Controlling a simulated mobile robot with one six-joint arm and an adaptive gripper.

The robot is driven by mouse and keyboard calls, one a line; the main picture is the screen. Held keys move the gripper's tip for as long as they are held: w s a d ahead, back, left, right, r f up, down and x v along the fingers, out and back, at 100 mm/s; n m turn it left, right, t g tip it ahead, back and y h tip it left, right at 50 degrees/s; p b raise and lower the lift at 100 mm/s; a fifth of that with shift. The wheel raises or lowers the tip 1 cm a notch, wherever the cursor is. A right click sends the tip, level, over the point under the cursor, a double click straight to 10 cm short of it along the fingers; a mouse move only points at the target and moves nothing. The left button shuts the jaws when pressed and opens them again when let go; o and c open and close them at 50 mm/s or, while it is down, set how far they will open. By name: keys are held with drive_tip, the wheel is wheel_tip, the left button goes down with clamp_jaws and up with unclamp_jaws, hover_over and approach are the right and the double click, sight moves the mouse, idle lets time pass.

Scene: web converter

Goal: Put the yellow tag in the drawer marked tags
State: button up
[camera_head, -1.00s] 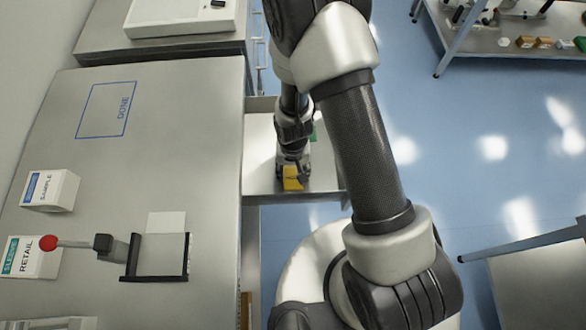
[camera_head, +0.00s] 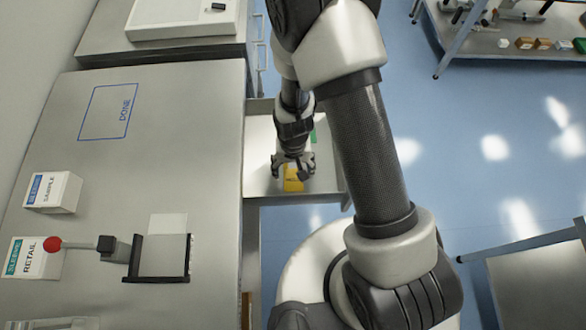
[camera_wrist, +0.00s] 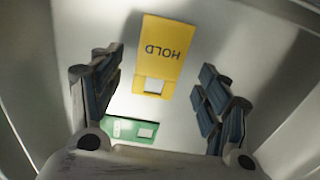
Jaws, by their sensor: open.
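The yellow tag (camera_head: 293,179), printed HOLD, lies in an open metal drawer (camera_head: 259,178). It also shows in the wrist view (camera_wrist: 160,60), lying apart from both fingers and beyond the space between them. My gripper (camera_head: 293,170) is over the drawer with its fingers spread wide. In the wrist view my open gripper (camera_wrist: 160,95) has nothing between its fingertips. A green tag (camera_wrist: 135,130) lies in the same drawer near the yellow one. The drawer's marking is not visible.
The bench (camera_head: 200,110) left of the drawer carries a SAMPLE box (camera_head: 60,194), a RETAIL box (camera_head: 35,262) and a red-knobbed lever (camera_head: 53,244). A shelf with small items (camera_head: 500,45) is at the upper right. Blue floor is open on the right.

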wheel_tip(320, 180, up, 9)
drive_tip(key=p, duration=0.3)
wheel_tip(320, 180, up, 11)
drive_tip(key=t, duration=0.1)
hover_over(293, 175)
drive_tip(key=w+d, duration=0.1)
drive_tip(key=d, duration=0.1)
drive_tip(key=s+d+r+t, duration=0.1)
drive_tip(key=d+r, duration=0.1)
drive_tip(key=r, duration=0.4)
drive_tip(key=s+d+r+t, duration=0.1)
drive_tip(key=s+d+r, duration=0.1)
drive_tip(key=r, duration=0.3)
drive_tip(key=s+d+r+t, duration=0.1)
drive_tip(key=s+d+r, duration=0.3)
drive_tip(key=s+r, duration=0.6)
drive_tip(key=shift+s+d+r+t, duration=0.3)
drive_tip(key=shift+s+d+r, duration=0.1)
drive_tip(key=shift+s, duration=0.3)
drive_tip(key=shift+f, duration=0.15)
